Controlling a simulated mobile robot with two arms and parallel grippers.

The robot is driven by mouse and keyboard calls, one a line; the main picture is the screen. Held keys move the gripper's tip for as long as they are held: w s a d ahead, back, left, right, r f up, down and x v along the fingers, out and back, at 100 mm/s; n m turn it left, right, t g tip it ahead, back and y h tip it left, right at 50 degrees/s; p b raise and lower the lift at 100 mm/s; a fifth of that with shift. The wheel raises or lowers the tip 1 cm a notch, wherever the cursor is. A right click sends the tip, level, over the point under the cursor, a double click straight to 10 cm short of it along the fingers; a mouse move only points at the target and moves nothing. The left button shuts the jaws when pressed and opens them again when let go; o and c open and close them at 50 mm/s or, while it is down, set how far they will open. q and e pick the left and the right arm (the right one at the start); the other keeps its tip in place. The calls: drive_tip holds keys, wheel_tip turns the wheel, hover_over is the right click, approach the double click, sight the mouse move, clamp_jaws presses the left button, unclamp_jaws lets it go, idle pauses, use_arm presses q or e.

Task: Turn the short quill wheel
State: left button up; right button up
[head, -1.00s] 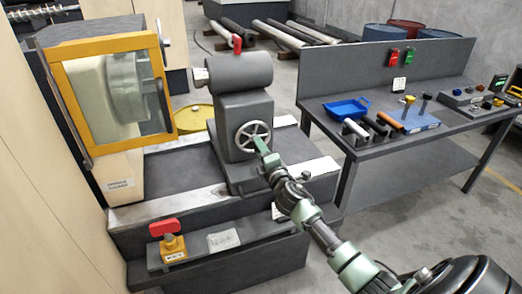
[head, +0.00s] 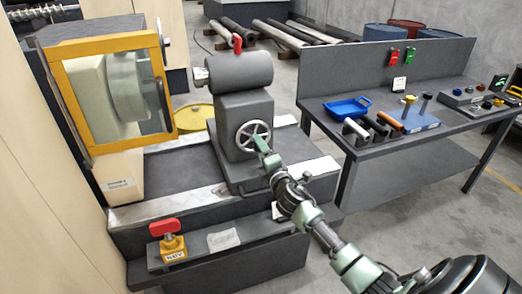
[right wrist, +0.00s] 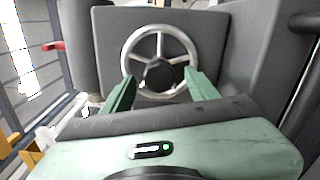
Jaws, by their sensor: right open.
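The quill wheel (head: 253,135) is a small silver spoked handwheel on the front of the grey tailstock (head: 243,110). In the right wrist view the wheel (right wrist: 160,33) is straight ahead, with a dark hub at its middle. My right gripper (head: 260,143) reaches up to the wheel from the lower right. In the right wrist view its two green fingers (right wrist: 160,88) are open, one on each side of the wheel's lower part. I cannot tell whether they touch the rim. My left gripper is not in view.
A yellow-framed guard (head: 115,95) covers the chuck at the left. A red-handled lever (head: 237,42) stands on the tailstock. A red switch (head: 165,228) on a yellow base sits on the front ledge. A workbench (head: 400,150) with a blue tray (head: 346,108) and tools stands at the right.

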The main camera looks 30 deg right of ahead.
drive_tip(key=v, duration=0.7)
drive_tip(key=shift+s+b, duration=0.15)
drive_tip(key=shift+b, duration=0.3)
drive_tip(key=shift+f, duration=0.1)
drive_tip(key=s+a+f+m+g+y, duration=0.1)
drive_tip(key=s+f+m+g, duration=0.3)
drive_tip(key=f, duration=0.9)
drive_tip(key=s+a+f+m+g, duration=0.15)
drive_tip(key=s+f, duration=0.45)
drive_tip(key=f, duration=0.6)
drive_tip(key=s+a+f+m+g+y, duration=0.1)
drive_tip(key=s+a+f+m+g, duration=0.3)
drive_tip(key=f, duration=0.9)
drive_tip(key=s+a+f+m+g, duration=0.2)
drive_tip(key=s+f, duration=0.4)
drive_tip(key=s, duration=0.6)
drive_tip(key=s+a+f+m+g+y, duration=0.1)
drive_tip(key=s+a+f, duration=0.4)
drive_tip(key=s, duration=0.8)
drive_tip(key=s+a+f+m+g+y, duration=0.1)
drive_tip(key=s+a+f+m+g, duration=0.2)
drive_tip(key=s+f, duration=0.6)
drive_tip(key=s+g, duration=0.1)
drive_tip(key=s, duration=0.2)
drive_tip(key=shift+s+a, duration=0.25)
drive_tip(key=shift+s, duration=0.1)
